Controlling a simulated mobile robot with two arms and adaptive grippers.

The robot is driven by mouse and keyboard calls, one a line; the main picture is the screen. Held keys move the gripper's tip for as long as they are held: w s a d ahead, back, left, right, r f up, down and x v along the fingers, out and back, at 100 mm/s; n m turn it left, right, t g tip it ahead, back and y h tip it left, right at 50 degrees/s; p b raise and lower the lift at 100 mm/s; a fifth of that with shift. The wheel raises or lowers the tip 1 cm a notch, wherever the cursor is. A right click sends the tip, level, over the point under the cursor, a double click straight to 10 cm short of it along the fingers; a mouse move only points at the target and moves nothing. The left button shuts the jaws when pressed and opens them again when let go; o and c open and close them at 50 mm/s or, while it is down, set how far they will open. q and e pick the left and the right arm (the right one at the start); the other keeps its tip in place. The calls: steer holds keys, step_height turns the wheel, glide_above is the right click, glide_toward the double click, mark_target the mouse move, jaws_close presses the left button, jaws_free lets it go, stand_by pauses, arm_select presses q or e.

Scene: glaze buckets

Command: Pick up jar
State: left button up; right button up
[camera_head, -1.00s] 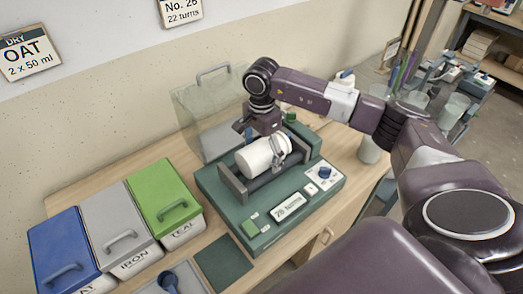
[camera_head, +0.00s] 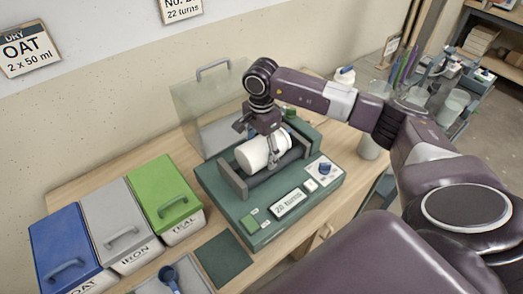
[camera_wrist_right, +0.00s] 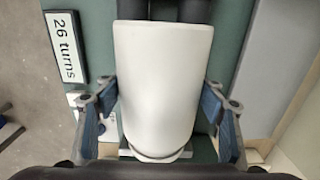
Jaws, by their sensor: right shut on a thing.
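The white jar (camera_head: 253,155) lies on its side on the rollers of a green machine (camera_head: 275,215) in the head view. In the right wrist view the jar (camera_wrist_right: 165,80) fills the middle, with its narrower banded end toward my wrist. My right gripper (camera_head: 269,150) reaches down over the jar. Its fingers (camera_wrist_right: 160,118) stand on both sides of the jar and are shut on it. The far finger is mostly hidden behind the jar in the head view. My left gripper is in neither view.
A clear hinged cover (camera_head: 205,110) stands behind the machine. Blue (camera_head: 65,245), grey (camera_head: 115,220) and green (camera_head: 160,190) lidded bins are at the left. A blue scoop (camera_head: 170,277) lies in a tray at the front. A turns display (camera_wrist_right: 65,48) faces the machine's front.

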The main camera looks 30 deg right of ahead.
steer(key=shift+w+r, duration=0.15)
steer(key=shift+r, duration=0.05)
step_height(320, 180, up, 13)
steer(key=b, duration=0.3)
steer(key=shift+r, duration=0.15)
step_height(320, 180, up, 16)
steer(key=p, duration=0.9)
steer(key=shift+f, duration=0.25)
stand_by(0.4)
